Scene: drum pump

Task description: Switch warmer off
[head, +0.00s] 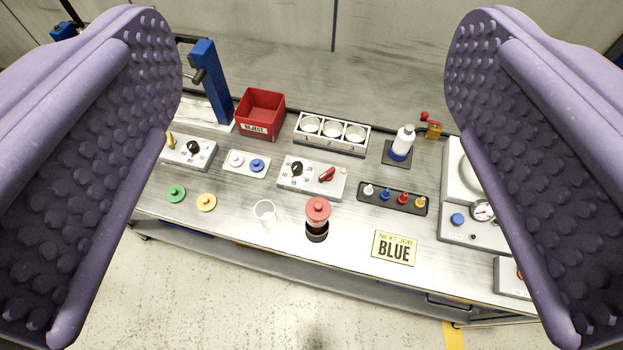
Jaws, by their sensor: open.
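My gripper (312,178) is open and empty, its two purple studded fingers at the left and right sides of the view. The bench lies beyond and between them. A grey control box (312,189) sits mid-bench, with a black knob (297,169), a tilted red switch (327,174) and a small pale pink lamp (343,170). A second grey box (203,160) with a black knob (193,148) is farther left, partly hidden by the left finger. I cannot read which box belongs to the warmer. No finger touches either box.
A red-capped jar (318,210) and a clear cup (265,211) stand in front of the middle box. A yellow BLUE sign (395,248) lies front right.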

